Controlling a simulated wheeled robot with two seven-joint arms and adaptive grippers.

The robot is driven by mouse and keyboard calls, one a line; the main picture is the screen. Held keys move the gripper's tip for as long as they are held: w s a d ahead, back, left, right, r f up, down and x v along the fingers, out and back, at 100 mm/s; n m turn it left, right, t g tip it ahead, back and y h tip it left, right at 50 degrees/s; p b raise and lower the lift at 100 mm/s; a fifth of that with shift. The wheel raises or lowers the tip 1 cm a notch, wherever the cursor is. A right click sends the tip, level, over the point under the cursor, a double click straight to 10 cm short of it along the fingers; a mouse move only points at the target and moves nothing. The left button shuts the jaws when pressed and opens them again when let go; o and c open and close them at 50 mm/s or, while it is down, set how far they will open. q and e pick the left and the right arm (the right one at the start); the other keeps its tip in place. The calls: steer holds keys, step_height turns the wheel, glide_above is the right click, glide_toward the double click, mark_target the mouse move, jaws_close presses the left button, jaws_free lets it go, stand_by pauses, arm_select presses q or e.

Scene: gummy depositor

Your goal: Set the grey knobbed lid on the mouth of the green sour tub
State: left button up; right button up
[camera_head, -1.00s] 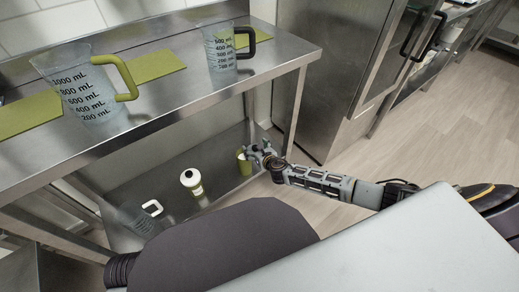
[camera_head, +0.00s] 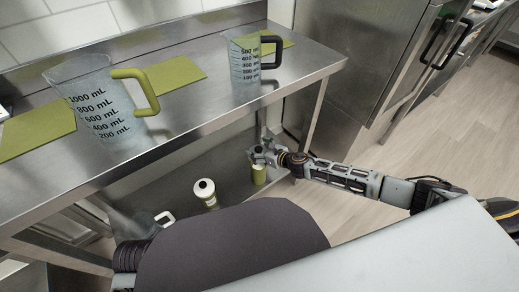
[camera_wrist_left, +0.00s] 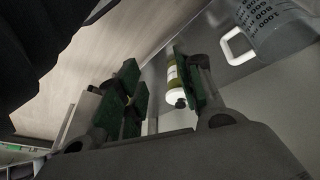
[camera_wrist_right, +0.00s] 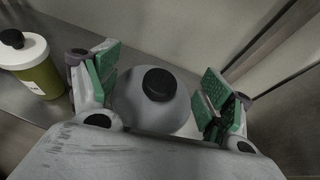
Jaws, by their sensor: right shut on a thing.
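The grey lid (camera_wrist_right: 132,100) with its black knob (camera_wrist_right: 159,83) sits between the green pads of my right gripper (camera_wrist_right: 158,92) in the right wrist view. The gripper is shut on it. In the head view my right gripper (camera_head: 262,153) is directly above the green tub (camera_head: 259,175) on the lower shelf. The lid hides the tub's mouth, so I cannot tell whether they touch. My left gripper (camera_wrist_left: 158,92) shows only in its wrist view, with fingers apart and nothing held.
A green-and-white bottle (camera_head: 205,190) with a dark cap stands left of the tub; it also shows in the right wrist view (camera_wrist_right: 38,68). A white-handled jug (camera_head: 135,222) is further left. Above, the steel tabletop (camera_head: 205,115) overhangs the shelf and holds two measuring jugs.

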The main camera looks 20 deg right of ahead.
arm_select(q)
steer(key=shift+s+r, duration=0.1)
steer(key=shift+r, duration=0.1)
